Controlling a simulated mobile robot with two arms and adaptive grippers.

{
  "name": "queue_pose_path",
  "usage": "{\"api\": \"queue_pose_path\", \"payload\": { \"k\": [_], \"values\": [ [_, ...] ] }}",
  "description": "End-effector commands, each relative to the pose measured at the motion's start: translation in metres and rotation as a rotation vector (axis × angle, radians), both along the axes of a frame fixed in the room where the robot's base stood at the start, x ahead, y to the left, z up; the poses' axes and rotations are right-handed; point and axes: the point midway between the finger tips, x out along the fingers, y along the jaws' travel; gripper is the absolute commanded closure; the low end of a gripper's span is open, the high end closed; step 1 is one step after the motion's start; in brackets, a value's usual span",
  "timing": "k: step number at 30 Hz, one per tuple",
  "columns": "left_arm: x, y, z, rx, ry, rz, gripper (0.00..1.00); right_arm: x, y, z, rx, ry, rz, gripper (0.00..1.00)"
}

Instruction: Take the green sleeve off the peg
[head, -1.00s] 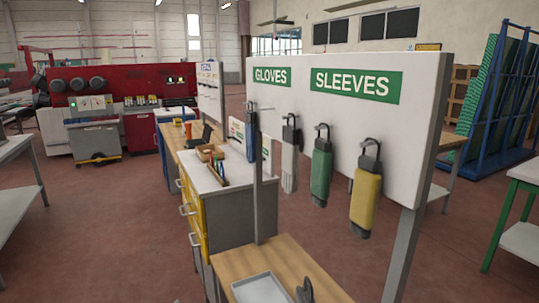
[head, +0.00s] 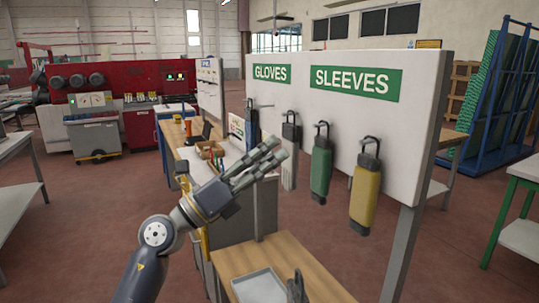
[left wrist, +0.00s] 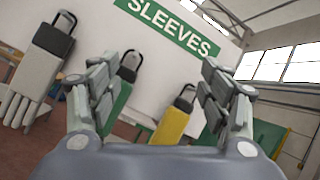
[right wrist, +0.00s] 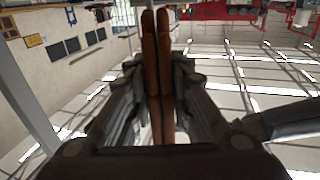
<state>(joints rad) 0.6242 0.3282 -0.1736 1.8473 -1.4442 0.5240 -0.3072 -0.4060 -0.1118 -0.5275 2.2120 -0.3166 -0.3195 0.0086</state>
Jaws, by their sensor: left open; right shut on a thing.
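The green sleeve (head: 321,170) hangs by a dark clip from a peg on the white board, under the SLEEVES sign. My left gripper (head: 262,165) is open and empty, left of the sleeve and apart from it. In the left wrist view, the green sleeve (left wrist: 119,101) shows between my open fingers (left wrist: 160,80), partly hidden by the left one. My right gripper (right wrist: 155,80) is shut on a long brown thing with two prongs (right wrist: 150,45), seen in the right wrist view.
A yellow sleeve (head: 364,195) hangs to the right, and pale gloves (head: 290,150) and a blue item (head: 252,127) to the left. Below stands a wooden table (head: 290,255) with a grey tray (head: 260,287). A dark piece (head: 297,288) shows at the bottom edge.

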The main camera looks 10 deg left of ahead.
Motion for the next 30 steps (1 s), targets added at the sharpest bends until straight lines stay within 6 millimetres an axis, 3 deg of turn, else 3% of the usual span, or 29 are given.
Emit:
{"api": "queue_pose_path", "payload": {
  "k": [6, 12, 20, 30],
  "values": [
    [0.022, -0.012, -0.002, 0.411, -0.091, 0.048, 0.28, 0.0, 0.0, 0.0, 0.0, -0.001, 0.0, 1.0],
    [0.038, -0.004, -0.01, 0.63, -0.101, 0.087, 0.28, 0.0, 0.0, 0.0, 0.0, -0.001, 0.0, 1.0],
    [0.049, -0.01, -0.011, 0.692, -0.096, 0.096, 0.28, 0.0, 0.0, 0.007, 0.0, -0.001, 0.0, 1.0],
    [0.085, -0.062, -0.008, 0.688, -0.095, 0.092, 0.28, 0.0, 0.0, 0.032, 0.0, -0.001, 0.0, 1.0]
  ]
}}
